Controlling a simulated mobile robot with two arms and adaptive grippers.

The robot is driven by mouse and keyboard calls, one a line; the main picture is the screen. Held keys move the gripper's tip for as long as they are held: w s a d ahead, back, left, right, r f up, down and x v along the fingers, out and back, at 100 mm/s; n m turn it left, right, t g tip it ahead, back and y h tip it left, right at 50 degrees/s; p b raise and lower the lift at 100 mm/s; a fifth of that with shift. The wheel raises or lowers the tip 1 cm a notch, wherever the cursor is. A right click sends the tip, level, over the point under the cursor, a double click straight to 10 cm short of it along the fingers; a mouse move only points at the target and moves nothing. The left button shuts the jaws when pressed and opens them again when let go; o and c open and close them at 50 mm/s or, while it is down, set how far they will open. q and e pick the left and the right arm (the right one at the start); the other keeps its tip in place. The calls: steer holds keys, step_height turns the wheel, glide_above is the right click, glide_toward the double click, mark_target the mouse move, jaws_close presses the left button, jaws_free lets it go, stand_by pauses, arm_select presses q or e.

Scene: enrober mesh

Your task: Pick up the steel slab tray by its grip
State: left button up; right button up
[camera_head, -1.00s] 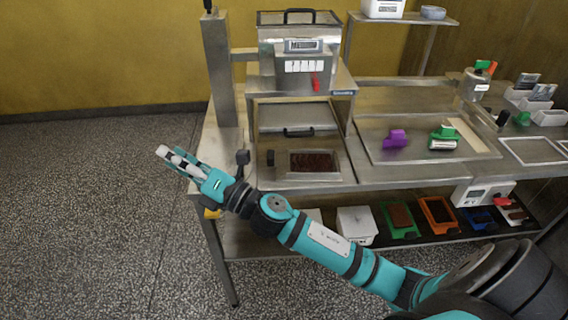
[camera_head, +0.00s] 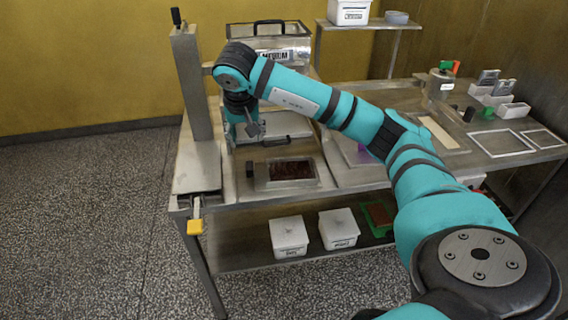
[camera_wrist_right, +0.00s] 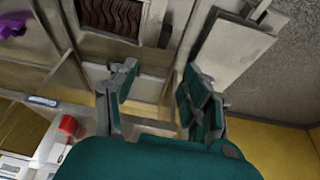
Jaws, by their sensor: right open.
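The steel slab tray (camera_head: 288,185) lies on the steel bench below the enrober and holds a dark brown slab (camera_head: 292,170). A dark grip (camera_head: 250,169) sits at its left side. In the right wrist view the slab (camera_wrist_right: 112,14) shows wavy ridges at the top edge, with the dark grip (camera_wrist_right: 165,37) beside it. My right gripper (camera_head: 246,136) points down over the bench, behind the grip and apart from it. In the right wrist view its fingers (camera_wrist_right: 158,88) are spread, with nothing between them. My left gripper is out of view.
A steel post (camera_head: 193,85) stands left of the enrober (camera_head: 272,55), with a yellow-ended handle (camera_head: 195,227) at the bench's front edge. A black-handled steel cover (camera_head: 278,128) lies behind the tray. White tubs (camera_head: 288,236) stand on the lower shelf.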

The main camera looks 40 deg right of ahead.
steer(key=p, duration=0.2)
glide_toward(249, 165)
steer(key=x, duration=0.5)
steer(key=shift+w+d, duration=0.35)
steer(key=shift+d, duration=0.1)
steer(key=f, duration=0.1)
steer(key=f+p, duration=0.1)
steer(key=f, duration=0.1)
steer(key=f+p, duration=0.1)
steer(key=shift+w+d+f, duration=0.15)
steer(key=shift+w+f, duration=0.2)
steer(key=shift+f, duration=0.05)
steer(key=shift+w+d+f, duration=0.1)
steer(key=shift+f, duration=0.15)
jaws_close()
steer(key=shift+w+r, duration=0.1)
steer(key=shift+r, duration=0.05)
